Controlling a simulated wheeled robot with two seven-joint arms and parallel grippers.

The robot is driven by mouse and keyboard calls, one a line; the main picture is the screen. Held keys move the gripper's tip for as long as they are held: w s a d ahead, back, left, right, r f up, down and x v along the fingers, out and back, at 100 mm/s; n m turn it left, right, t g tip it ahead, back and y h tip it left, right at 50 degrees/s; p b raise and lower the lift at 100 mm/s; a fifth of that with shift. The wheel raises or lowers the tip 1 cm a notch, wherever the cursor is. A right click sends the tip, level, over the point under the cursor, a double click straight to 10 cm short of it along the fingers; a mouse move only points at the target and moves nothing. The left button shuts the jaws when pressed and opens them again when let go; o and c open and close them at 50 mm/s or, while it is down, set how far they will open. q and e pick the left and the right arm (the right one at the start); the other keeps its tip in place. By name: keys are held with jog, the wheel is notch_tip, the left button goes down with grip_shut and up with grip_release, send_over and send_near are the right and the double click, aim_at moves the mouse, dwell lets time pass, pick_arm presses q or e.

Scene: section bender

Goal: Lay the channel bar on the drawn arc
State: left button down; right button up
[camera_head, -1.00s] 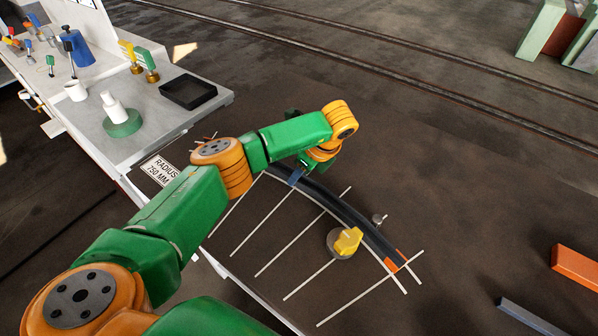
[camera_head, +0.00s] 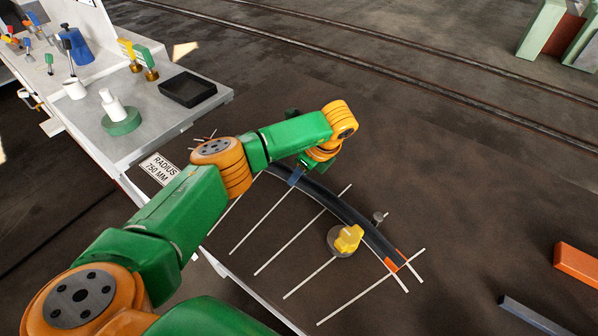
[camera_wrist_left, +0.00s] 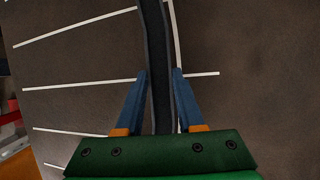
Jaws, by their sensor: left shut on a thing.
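The channel bar (camera_head: 345,212) is a long, dark, curved bar that follows the drawn arc on the dark floor. An orange mark shows near its lower right end. My left gripper (camera_head: 296,177) is shut on the bar toward its upper left part. In the left wrist view the bar (camera_wrist_left: 155,60) runs between the blue fingers of my gripper (camera_wrist_left: 159,78). The white arc line (camera_wrist_left: 173,25) shows just right of the bar there. I cannot tell whether the bar touches the floor. My arm hides the bar's upper left end. My right gripper is not in view.
A yellow-topped round piece (camera_head: 347,240) stands on the inner side of the bar, and a small grey pin (camera_head: 379,218) on the outer side. White radial lines and a "RADIUS 750 MM" plate (camera_head: 160,168) lie left. A workbench (camera_head: 165,120) is upper left; an orange block (camera_head: 577,266) lies right.

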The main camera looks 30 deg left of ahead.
pick_arm(q)
jog(key=shift+f, duration=0.2)
jog(key=shift+c, duration=2.2)
grip_release()
jog(key=shift+r, duration=0.1)
jog(key=b+v, duration=0.1)
jog(key=v, duration=0.6)
jog(key=shift+d+b, duration=0.1)
jog(key=shift+b, duration=0.2)
jog(key=shift+r, duration=0.1)
